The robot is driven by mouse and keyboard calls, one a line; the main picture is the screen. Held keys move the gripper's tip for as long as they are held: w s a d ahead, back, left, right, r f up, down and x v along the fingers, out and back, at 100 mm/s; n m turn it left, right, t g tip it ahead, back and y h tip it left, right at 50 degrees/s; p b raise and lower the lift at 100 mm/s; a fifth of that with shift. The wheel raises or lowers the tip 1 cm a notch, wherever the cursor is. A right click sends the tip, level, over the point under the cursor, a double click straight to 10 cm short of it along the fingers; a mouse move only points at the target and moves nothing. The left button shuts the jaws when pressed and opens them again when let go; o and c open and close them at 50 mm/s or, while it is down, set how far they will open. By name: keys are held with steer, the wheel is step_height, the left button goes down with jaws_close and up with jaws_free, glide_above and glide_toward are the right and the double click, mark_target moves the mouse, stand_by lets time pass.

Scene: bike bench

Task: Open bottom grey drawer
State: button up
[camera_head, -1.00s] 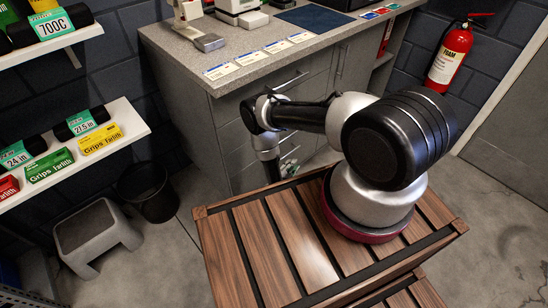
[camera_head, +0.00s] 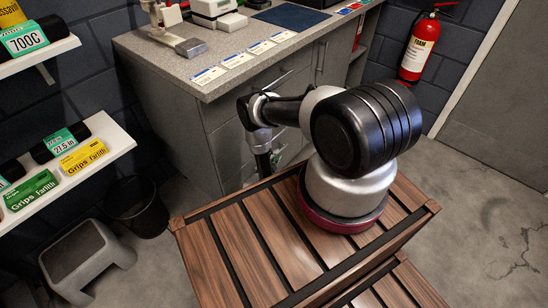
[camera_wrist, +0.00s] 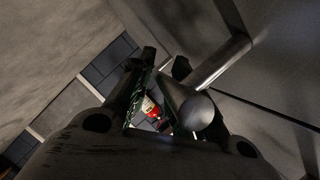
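The grey cabinet (camera_head: 188,130) under the bench holds grey drawers; my arm covers much of its front in the head view. The bottom grey drawer (camera_head: 231,172) shows only in part, low on the front, and looks closed. In the wrist view a grey drawer front (camera_wrist: 285,70) with a metal bar handle (camera_wrist: 224,62) fills the right; which drawer it is, I cannot tell. My gripper (camera_wrist: 158,92) is open, its dark fingers apart beside the handle. Whether they touch or straddle it is unclear. In the head view my gripper (camera_head: 272,160) is low before the cabinet, partly hidden.
A slatted wooden surface (camera_head: 225,255) lies under my arm. A black bin (camera_head: 137,205) and a grey step stool (camera_head: 85,262) stand at left, below a wall shelf (camera_head: 110,150). A red fire extinguisher (camera_head: 419,50) hangs at right. The floor at right is clear.

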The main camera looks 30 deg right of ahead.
steer(key=shift+d, duration=0.15)
jaws_close()
